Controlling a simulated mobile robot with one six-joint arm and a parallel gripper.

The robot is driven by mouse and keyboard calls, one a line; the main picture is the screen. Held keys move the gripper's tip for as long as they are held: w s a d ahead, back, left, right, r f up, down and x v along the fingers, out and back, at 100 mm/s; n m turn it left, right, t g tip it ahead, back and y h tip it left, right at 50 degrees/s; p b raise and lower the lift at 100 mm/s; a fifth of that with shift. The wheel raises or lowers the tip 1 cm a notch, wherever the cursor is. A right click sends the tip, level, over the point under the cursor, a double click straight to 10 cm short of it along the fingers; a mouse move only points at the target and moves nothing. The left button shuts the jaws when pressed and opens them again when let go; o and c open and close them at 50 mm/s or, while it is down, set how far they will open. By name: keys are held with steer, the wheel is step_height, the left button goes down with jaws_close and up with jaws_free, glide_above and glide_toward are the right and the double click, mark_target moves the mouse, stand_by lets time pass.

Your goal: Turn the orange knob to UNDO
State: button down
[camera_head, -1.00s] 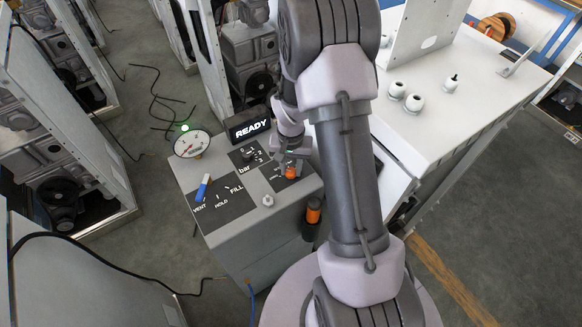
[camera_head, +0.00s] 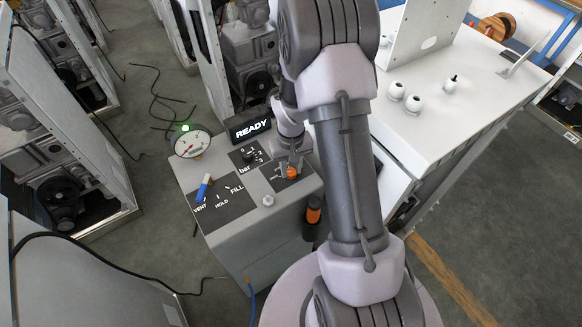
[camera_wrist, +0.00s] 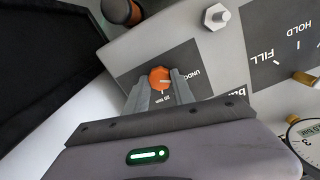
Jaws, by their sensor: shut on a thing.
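The orange knob (camera_head: 292,172) sits on a dark label plate near the right side of the grey dispenser top (camera_head: 262,228). In the wrist view the orange knob (camera_wrist: 159,77) is between the two fingers of my gripper (camera_wrist: 160,88), which is shut on it. The UNDO marking (camera_wrist: 200,76) shows just right of the right finger, and "20 Nm" shows below the knob. The pointer line on the knob is too small to read surely. In the head view my gripper (camera_head: 289,164) comes down to the knob from behind, partly covered by my arm.
A READY display (camera_head: 250,129), a pressure gauge (camera_head: 192,144), a black bar knob (camera_head: 249,156) and a blue lever (camera_head: 203,188) stand around the knob. A hex fitting (camera_head: 268,200) is close by. An orange-and-black tool (camera_head: 313,211) hangs on the dispenser's side.

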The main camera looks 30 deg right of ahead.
mark_target(291, 171)
steer(key=c, duration=1.1)
jaws_free()
steer(key=shift+o, duration=0.2)
step_height(291, 171, up, 17)
steer(key=p, duration=0.4)
steer(key=shift+r+p, duration=0.2)
steer(key=shift+p, duration=0.15)
steer(key=s+a+r+m+t+y+b, duration=0.1)
steer(key=s+a+r+t+b, duration=0.2)
steer(key=s+a+b, duration=0.2)
steer(key=s+a+r+m+t+y+b, duration=0.1)
steer(key=s+a+r+b, duration=0.3)
steer(key=s+a, duration=0.8)
steer(key=shift+s+r+t+b, duration=0.25)
steer(key=shift+s+t+b, duration=0.25)
steer(key=shift+t+b, duration=0.45)
